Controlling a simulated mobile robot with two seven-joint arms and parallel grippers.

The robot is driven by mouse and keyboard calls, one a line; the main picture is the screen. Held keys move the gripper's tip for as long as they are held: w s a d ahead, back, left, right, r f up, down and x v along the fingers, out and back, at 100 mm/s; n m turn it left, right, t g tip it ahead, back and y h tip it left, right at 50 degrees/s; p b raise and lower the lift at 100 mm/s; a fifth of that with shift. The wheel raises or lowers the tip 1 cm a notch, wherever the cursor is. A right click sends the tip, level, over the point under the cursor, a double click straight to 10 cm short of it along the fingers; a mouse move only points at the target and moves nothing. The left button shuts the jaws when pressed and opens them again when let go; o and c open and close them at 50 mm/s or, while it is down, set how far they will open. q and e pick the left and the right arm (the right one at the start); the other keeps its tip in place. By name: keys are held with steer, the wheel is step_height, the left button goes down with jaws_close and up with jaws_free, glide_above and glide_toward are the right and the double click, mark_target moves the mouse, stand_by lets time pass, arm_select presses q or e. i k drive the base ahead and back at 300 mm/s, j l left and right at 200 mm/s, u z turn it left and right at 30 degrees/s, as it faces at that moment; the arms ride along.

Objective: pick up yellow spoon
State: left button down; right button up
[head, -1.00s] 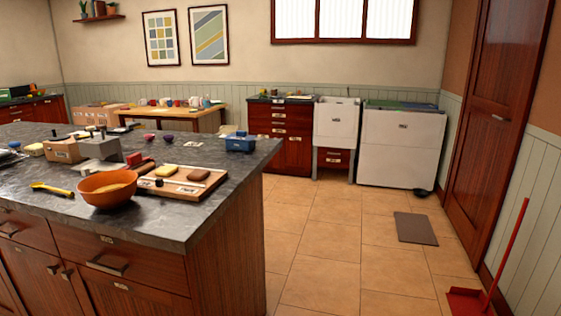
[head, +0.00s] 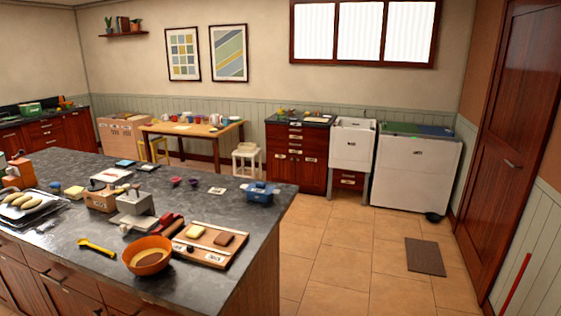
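The yellow spoon (head: 97,247) lies on the dark stone top of the kitchen island (head: 72,278), near its front edge in the head view. It is just left of an orange bowl (head: 148,256) and apart from it. Nothing covers the spoon. Neither of my grippers shows in the head view.
A wooden board (head: 214,243) with small blocks lies right of the bowl. A grey scale-like device (head: 133,211), a cardboard box (head: 101,197) and a tray of bananas (head: 24,207) stand behind and left. A blue pot (head: 261,193) is at the far corner. Tiled floor (head: 337,255) is open at the right.

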mark_target(84, 241)
steer(key=u, duration=1.3)
